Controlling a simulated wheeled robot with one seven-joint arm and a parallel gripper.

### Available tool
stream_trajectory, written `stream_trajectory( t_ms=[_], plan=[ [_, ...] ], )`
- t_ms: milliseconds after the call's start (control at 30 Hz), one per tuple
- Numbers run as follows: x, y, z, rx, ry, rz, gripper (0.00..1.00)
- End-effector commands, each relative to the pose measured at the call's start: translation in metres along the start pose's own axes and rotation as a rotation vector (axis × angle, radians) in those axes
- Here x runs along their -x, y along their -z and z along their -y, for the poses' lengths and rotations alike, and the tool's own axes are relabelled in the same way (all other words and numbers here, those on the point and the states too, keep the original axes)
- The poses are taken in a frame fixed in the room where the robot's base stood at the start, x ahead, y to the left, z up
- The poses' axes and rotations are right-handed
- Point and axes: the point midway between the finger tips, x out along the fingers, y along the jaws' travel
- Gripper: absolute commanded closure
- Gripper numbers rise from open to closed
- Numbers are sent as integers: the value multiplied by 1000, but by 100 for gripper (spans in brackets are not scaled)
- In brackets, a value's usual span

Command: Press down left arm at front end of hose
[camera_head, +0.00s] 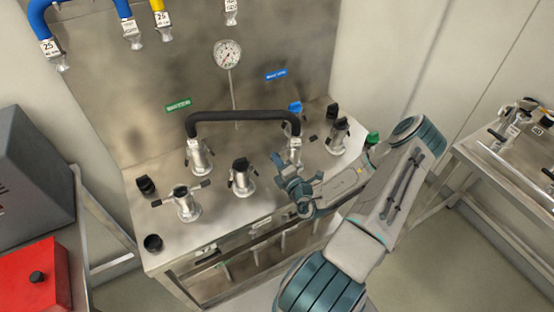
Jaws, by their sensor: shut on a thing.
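A black hose (243,116) arches between two silver couplings on the steel bench. Its right end sits on a coupling (294,146) beside my gripper; its left end sits on another coupling (198,156). A dark left arm (276,160) sticks out at the lower left of the right-hand coupling, and a short dark right arm (313,138) shows on its other side. My gripper (284,173) reaches in from the lower right and is shut on the left arm, in front of the coupling. The fingers are small here, and the exact contact is partly hidden.
A pressure gauge (228,54) is on the back panel. A red box (35,277) stands at left, and another bench (505,165) at right.

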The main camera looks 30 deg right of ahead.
Motion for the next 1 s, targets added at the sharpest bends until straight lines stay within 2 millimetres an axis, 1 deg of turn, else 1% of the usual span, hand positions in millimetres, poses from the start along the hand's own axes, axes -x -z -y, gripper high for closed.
stream_trajectory(
  t_ms=[367, 700, 1000],
  plan=[
    [0, -2, 18, 339, 0, -3, 100],
    [0, -10, 33, 657, 1, -2, 100],
    [0, -18, 41, 873, 1, -2, 100]
  ],
)
